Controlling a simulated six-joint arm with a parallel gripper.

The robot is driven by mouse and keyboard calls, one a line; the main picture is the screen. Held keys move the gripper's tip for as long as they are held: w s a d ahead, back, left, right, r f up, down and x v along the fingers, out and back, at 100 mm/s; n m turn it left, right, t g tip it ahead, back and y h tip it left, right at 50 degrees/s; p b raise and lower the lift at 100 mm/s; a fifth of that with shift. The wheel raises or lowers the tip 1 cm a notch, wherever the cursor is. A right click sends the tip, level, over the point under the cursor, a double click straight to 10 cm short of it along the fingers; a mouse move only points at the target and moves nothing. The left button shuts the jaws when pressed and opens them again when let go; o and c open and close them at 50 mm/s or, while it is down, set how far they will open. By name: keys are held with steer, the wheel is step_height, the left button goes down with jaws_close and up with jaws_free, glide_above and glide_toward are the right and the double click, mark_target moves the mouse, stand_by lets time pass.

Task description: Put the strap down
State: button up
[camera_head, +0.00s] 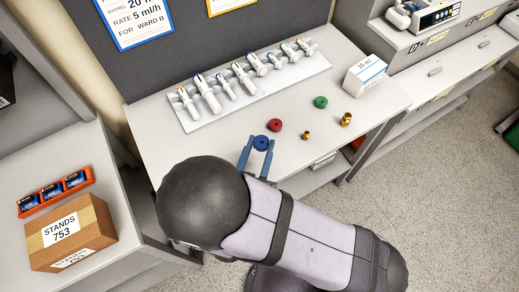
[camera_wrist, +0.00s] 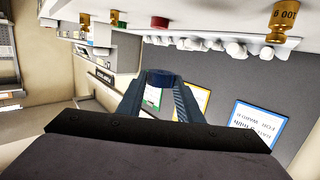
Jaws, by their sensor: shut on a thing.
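A blue strap (camera_head: 261,142), a small round coil with a dark centre, is between the fingertips of my gripper (camera_head: 257,149). My gripper is shut on it near the front edge of the white table (camera_head: 225,140). In the wrist view, the strap (camera_wrist: 160,79) shows between the two dark blue fingers of my gripper (camera_wrist: 157,88). I cannot tell whether the strap touches the tabletop. A red coil (camera_head: 275,125) and a green coil (camera_head: 320,102) of like shape lie on the table beyond, to the right.
A white box (camera_head: 365,75) stands at the table's right. Several syringes lie on a white tray (camera_head: 315,70) at the back. A cardboard box (camera_head: 70,233) sits lower left.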

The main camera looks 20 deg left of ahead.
steer(key=w+d+m+g+h+b, duration=0.25)
steer(key=w+d+m+h, duration=0.35)
steer(key=d, duration=0.8)
steer(key=w+d+m+g+h+b, duration=0.1)
steer(key=w+d+m+g+h, duration=0.5)
steer(key=d, duration=0.9)
steer(key=w+d+r+n+t+b, duration=0.1)
steer(key=w+d+r, duration=0.4)
steer(key=w+d, duration=0.25)
steer(key=w+d+r+n+t+b, duration=0.15)
steer(key=w+d+r, duration=0.25)
steer(key=w+d, duration=0.4)
steer(key=w+a+r+n+t+y, duration=0.4)
steer(key=w, duration=0.1)
steer(key=n+t+y, duration=0.2)
steer(key=n+y, duration=0.4)
steer(key=y, duration=0.3)
glide_above(369, 71)
step_height(369, 71, down, 4)
steer(key=shift+f+p, duration=1.05)
steer(key=shift+f, duration=3.75)
